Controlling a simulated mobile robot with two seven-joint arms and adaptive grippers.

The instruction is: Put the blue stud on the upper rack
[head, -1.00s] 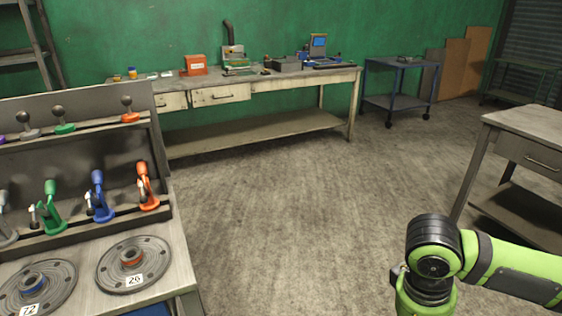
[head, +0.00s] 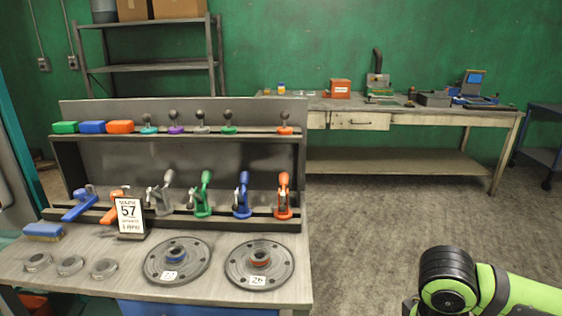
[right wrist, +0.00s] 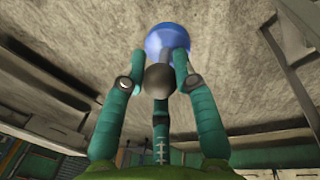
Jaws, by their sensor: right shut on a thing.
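The blue stud (right wrist: 167,38), a round blue base with a dark grey ball knob, is between the teal fingers of my right gripper (right wrist: 158,66) in the right wrist view. The gripper is shut on it. The head view shows part of my right arm at the lower right, but not this gripper or the stud. The upper rack (head: 257,134) is the top ledge of the grey stand at left. It holds several ball-knob studs in teal, purple, grey, green and orange. A bare stretch lies between the green stud (head: 228,124) and orange stud (head: 284,124). My left gripper is out of view.
Coloured blocks (head: 92,127) fill the upper ledge's left end. Toggle clamps (head: 242,199) stand on the lower ledge. Two round plates (head: 259,252), a "57" sign (head: 130,212) and a brush (head: 43,231) sit on the bench. Open floor (head: 400,220) lies right of it.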

